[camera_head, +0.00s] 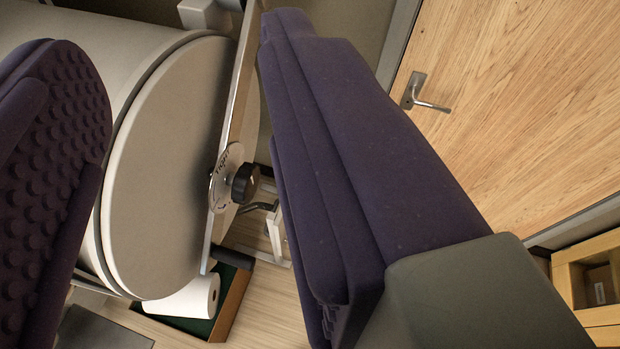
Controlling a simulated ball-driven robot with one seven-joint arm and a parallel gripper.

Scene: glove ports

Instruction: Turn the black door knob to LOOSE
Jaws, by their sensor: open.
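The black door knob (245,183) sits on a pale round dial plate (226,175) with dark lettering, part of which reads like TIGHT. The plate is on a metal bar across a round pale door (165,170) at the end of a large cylinder. My gripper (190,130) is open, with one dark purple finger at the left and one at the right. The knob shows between the fingers, farther off, close to the right finger's edge in the picture. Nothing is between the fingers' pads. The right finger may hide some of what lies beside the knob.
Below the round door, a green-lined box (232,305) holds a white roll (195,298). A wooden door (530,90) with a metal lever handle (415,92) is at the right. A wooden shelf unit (590,285) stands at the lower right. Some bare floor (275,305) shows.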

